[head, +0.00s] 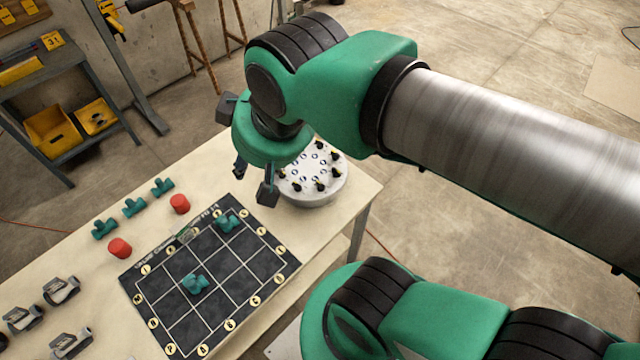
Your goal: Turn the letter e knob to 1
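A round white panel (318,194) stands at the far right end of the table. Several small black knobs (320,187) sit around its top, with blue ring marks near its middle. The letters and numbers are too small to read, so I cannot tell which knob is e or how it is set. My gripper (254,181) hangs just left of the panel, with its two dark fingers apart and nothing seen between them. My arm and gripper hide the panel's far left part.
A black grid board (190,315) with green pipe fittings (195,284) lies left of the panel. Red cylinders (120,248), more green fittings (134,207) and grey fittings (61,290) lie further left. A shelf cart (60,100) with yellow bins stands behind the table.

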